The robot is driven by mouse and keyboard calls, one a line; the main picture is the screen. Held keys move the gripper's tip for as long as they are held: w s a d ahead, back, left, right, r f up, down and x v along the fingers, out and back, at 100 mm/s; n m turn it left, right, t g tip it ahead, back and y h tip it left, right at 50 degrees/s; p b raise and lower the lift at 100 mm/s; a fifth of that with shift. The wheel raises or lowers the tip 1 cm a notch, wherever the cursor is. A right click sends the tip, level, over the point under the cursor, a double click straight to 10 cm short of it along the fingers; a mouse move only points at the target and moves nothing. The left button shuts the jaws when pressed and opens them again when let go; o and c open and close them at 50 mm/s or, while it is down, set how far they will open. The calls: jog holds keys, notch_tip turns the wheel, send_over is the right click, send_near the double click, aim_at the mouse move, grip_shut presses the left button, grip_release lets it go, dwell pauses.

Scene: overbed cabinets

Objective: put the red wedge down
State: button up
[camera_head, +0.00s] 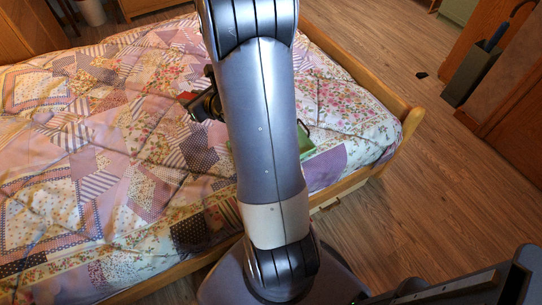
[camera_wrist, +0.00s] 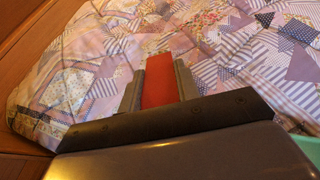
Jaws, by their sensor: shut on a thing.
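The red wedge (camera_wrist: 158,82) is between the two fingers of my gripper (camera_wrist: 159,69) in the wrist view, with its far end reaching past the fingertips. My gripper is shut on it. In the head view a small red part of the wedge (camera_head: 187,97) shows at the left of my gripper (camera_head: 205,104), beside my arm. Most of the wedge is hidden there. The patchwork quilt on the bed (camera_head: 150,140) lies beyond the wedge in the wrist view (camera_wrist: 90,75). I cannot tell whether the wedge touches the quilt.
A green object (camera_head: 305,141) lies on the bed right of my arm, partly hidden. The wooden bed frame (camera_head: 412,123) edges the bed. A dark bin (camera_head: 472,74) with a blue item stands at the right. Wood floor (camera_head: 425,190) is clear between them. Much of the quilt is bare.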

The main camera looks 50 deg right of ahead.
jog(key=s+d+f+m+h+b, duration=0.25)
jog(key=s+d+f+b, duration=0.45)
jog(key=d+f+b, duration=0.35)
jog(key=s+d+f+m+h+b, duration=0.25)
jog(key=s+d+f+b, duration=0.55)
jog(key=f, duration=0.4)
jog(key=shift+g, duration=0.3)
jog(key=f+b, duration=0.1)
jog(key=f, duration=0.2)
jog(key=f+b, duration=0.2)
jog(key=f, duration=0.1)
jog(key=w+d+f+b, duration=0.1)
jog(key=f, duration=0.2)
jog(key=shift+f+b, duration=0.1)
jog(key=shift+b, duration=0.25)
jog(key=shift+f+b, duration=0.3)
jog(key=shift+b, duration=0.05)
jog(key=o, duration=1)
jog(key=shift+c, duration=0.2)
